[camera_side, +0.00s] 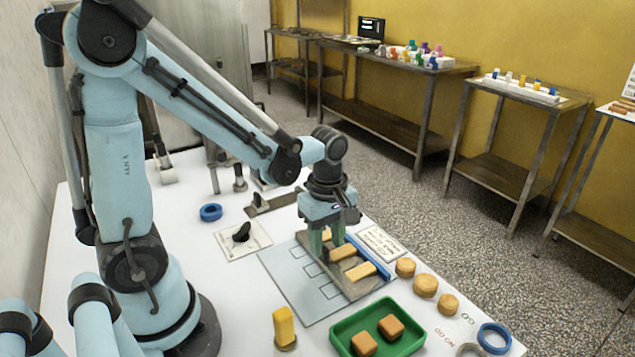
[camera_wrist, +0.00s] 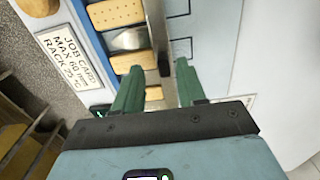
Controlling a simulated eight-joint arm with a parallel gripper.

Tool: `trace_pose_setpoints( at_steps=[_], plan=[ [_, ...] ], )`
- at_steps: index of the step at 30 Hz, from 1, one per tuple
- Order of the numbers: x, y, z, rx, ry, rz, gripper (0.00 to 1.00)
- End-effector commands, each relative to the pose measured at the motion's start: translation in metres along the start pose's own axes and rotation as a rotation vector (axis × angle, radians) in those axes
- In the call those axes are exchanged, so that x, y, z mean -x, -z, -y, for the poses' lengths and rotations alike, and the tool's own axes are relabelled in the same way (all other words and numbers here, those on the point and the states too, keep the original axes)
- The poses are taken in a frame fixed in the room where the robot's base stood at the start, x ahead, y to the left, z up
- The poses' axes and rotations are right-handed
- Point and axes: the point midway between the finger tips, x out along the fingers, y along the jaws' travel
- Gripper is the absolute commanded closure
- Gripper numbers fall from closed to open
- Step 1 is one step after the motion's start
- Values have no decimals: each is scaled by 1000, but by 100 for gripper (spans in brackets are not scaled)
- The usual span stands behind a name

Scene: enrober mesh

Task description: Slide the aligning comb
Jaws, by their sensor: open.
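In the wrist view, a thin grey bar (camera_wrist: 156,30), which appears to be the aligning comb, runs beside a row of tan biscuits (camera_wrist: 117,13). Its dark near end lies between the fingertips. My gripper (camera_wrist: 158,66) is open, with one green finger on each side of that end; I cannot tell whether either touches it. In the side view my gripper (camera_side: 327,247) points down over the board (camera_side: 291,277), at the biscuits (camera_side: 360,271). A blue strip (camera_side: 371,259) runs along their far side. The bar is not clear in the side view, partly hidden by the fingers.
A job card (camera_side: 379,242) lies beyond the blue strip, near round biscuits (camera_side: 424,285). A green tray (camera_side: 352,318) with two biscuits stands in front. A yellow block (camera_side: 284,326), a black knob (camera_side: 242,234) and blue rings (camera_side: 211,212) are around the board. Outlined slots on the board are empty.

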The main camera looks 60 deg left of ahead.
Motion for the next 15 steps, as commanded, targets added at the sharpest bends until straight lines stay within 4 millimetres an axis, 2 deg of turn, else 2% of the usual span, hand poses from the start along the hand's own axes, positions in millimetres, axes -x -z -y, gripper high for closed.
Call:
trace_pose_setpoints(
  at_steps=[15],
  plan=[
    [72, 0, 0, 0, -1, 0, 60]
  ],
)
